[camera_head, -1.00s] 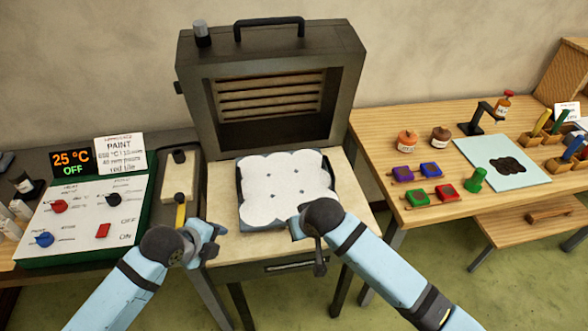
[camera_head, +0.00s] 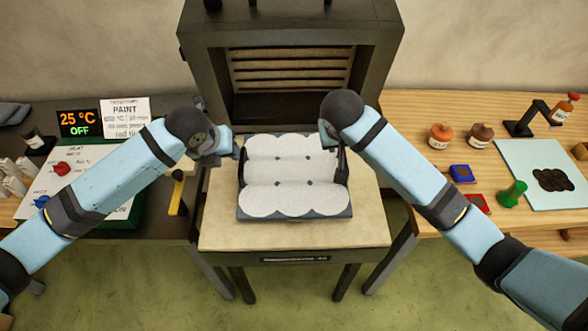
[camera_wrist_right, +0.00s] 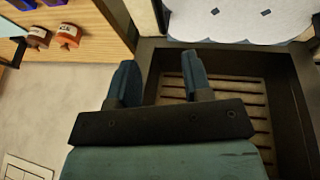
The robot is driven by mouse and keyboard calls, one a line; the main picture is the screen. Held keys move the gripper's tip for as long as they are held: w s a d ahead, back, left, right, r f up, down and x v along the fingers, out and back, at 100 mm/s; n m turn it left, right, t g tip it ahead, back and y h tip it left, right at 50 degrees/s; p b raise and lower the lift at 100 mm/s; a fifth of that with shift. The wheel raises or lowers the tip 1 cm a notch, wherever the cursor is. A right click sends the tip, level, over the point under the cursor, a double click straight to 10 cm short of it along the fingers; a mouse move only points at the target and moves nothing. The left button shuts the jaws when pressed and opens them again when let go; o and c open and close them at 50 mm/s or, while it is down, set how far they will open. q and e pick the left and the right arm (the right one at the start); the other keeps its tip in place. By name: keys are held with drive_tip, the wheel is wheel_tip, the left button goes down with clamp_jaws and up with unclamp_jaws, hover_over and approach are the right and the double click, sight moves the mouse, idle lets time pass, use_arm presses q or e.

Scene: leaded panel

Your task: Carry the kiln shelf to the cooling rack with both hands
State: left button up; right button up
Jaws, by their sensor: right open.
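The kiln shelf (camera_head: 285,208), a grey-blue slab covered by white scalloped pieces with small dark dots, lies flat on the pale table in front of the open kiln (camera_head: 291,20). It also shows at the top of the right wrist view (camera_wrist_right: 235,22). Dark upright parts, perhaps handles, show at its left and right sides. My left gripper (camera_head: 232,150) is at the shelf's far left edge; its fingers are too hidden to judge. My right gripper (camera_head: 330,140) is at the far right edge. The right wrist view shows its fingers (camera_wrist_right: 158,75) apart with nothing between them. No cooling rack is recognisable.
A wooden table (camera_head: 420,105) on the right holds jars, colored blocks and a pale sheet (camera_head: 517,170). The table strip in front of the shelf is clear.

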sight(241, 165)
use_arm(q)
drive_tip(key=x, duration=1.4)
drive_tip(key=shift+w, duration=0.1)
use_arm(e)
drive_tip(key=x, duration=1.4)
drive_tip(key=shift+w, duration=0.1)
use_arm(q)
drive_tip(key=shift+d+r, duration=0.1)
clamp_jaws()
use_arm(e)
clamp_jaws()
use_arm(q)
drive_tip(key=shift+d, duration=0.1)
